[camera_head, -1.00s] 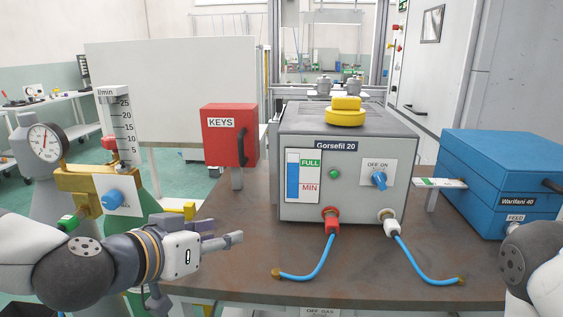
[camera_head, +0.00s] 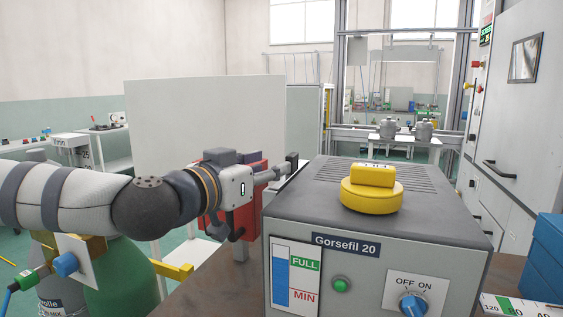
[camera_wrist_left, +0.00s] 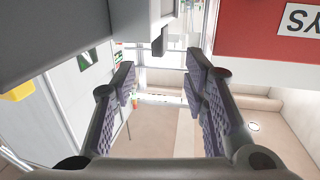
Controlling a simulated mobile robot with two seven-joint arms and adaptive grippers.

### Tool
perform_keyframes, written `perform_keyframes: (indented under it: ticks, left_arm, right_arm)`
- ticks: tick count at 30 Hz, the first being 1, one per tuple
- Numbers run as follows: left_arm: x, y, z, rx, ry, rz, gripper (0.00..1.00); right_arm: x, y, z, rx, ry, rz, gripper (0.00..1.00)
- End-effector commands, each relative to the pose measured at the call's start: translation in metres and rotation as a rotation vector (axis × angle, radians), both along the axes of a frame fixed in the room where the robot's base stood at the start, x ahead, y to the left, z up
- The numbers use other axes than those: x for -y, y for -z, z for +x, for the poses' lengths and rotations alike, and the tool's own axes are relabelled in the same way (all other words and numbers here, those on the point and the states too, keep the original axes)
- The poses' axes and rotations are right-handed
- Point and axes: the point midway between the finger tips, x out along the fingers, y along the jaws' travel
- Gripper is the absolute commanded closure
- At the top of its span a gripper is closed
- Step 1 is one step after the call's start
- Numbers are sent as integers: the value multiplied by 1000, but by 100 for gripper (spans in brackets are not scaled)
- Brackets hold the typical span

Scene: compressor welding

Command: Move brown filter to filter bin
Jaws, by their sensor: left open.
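I see no brown filter and no filter bin in these views. The grey Gorsefil 20 unit (camera_head: 340,268) stands on the bench, with a yellow cap (camera_head: 371,190) on its top. My left gripper (camera_head: 283,167) is open and empty at the unit's back left edge, in front of the red KEYS box (camera_head: 250,222). In the left wrist view my gripper's fingers (camera_wrist_left: 160,82) are spread with nothing between them. The grey unit (camera_wrist_left: 60,30) lies upper left and the red box (camera_wrist_left: 275,45) upper right. My right gripper is out of view.
A blue box (camera_head: 543,262) stands at the right edge. A green cylinder (camera_head: 118,262) with a gauge panel is at lower left, under my left arm. A white board (camera_head: 205,125) is behind. The brown bench top (camera_head: 215,293) shows a bare strip left of the unit.

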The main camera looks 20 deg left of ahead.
Motion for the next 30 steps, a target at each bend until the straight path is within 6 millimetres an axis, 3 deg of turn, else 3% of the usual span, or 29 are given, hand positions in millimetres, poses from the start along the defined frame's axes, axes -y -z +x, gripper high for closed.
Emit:
perform_keyframes:
  ticks: [3, 9, 20, 26, 29, 30]
  left_arm:
    - [7, 5, 29, -6, 0, 1, 59]
    - [15, 9, 62, -8, 2, 1, 59]
    - [16, 4, 68, -1, 1, 0, 59]
    - [16, 4, 68, -1, 1, 0, 100]
    - [16, 4, 68, -1, 1, 0, 100]
    - [17, 4, 68, -1, 2, 0, 91]
  right_arm:
    - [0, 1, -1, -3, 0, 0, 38]
    - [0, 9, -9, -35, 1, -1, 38]
    - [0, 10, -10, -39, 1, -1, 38]
    - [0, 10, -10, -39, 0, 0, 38]
    - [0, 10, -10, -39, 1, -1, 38]
    - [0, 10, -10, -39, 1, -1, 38]
